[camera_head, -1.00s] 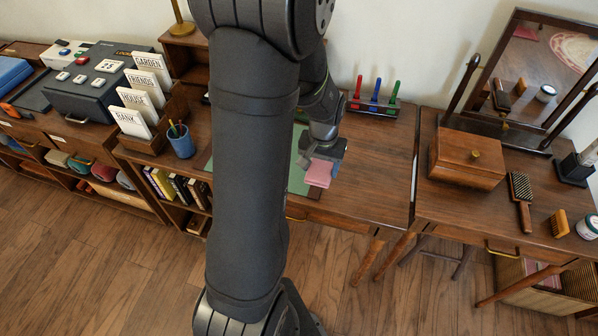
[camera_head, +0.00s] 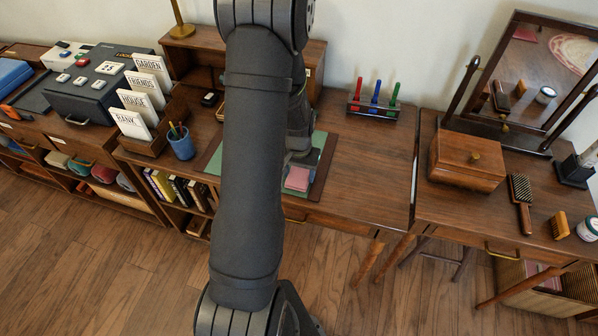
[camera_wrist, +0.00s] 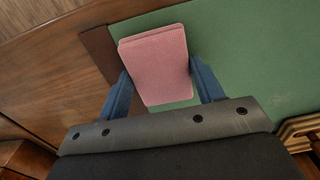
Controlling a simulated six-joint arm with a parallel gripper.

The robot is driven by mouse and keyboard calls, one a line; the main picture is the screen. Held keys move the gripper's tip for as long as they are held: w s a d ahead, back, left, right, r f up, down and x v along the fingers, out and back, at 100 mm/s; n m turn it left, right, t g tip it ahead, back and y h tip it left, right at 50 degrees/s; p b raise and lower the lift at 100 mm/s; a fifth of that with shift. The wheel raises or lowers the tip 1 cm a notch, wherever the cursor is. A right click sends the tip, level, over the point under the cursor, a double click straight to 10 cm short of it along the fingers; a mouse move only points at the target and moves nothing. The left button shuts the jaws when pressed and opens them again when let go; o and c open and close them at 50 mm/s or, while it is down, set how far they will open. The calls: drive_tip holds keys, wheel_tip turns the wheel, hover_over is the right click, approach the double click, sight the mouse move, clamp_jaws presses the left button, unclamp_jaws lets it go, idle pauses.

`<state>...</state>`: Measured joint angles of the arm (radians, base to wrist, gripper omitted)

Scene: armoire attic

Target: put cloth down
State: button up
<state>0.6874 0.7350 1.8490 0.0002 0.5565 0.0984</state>
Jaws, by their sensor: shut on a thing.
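The pink folded cloth (camera_wrist: 156,65) is held between the two blue fingers of my gripper (camera_wrist: 163,90) in the wrist view. Below it in that view are the green desk pad (camera_wrist: 260,50) and its brown edge strip. In the head view the cloth (camera_head: 298,178) shows just right of my arm, over the right part of the green desk pad (camera_head: 316,141). My gripper is mostly hidden behind my arm there. I cannot tell whether the cloth touches the pad.
The desk top (camera_head: 360,170) right of the pad is clear. A rack with red, blue and green pens (camera_head: 374,108) stands at the back. A blue pencil cup (camera_head: 181,146) and a holder of labelled cards (camera_head: 150,100) stand to the left. A wooden box (camera_head: 467,160) is farther right.

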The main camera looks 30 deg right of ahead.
sight(299, 175)
drive_tip(key=o, duration=0.9)
drive_tip(key=shift+f, duration=0.15)
drive_tip(key=shift+o, duration=0.2)
wheel_tip(299, 175, up, 12)
drive_tip(key=shift+r, duration=0.2)
wheel_tip(299, 175, down, 12)
drive_tip(key=shift+f, duration=0.1)
drive_tip(key=shift+r, duration=1.05)
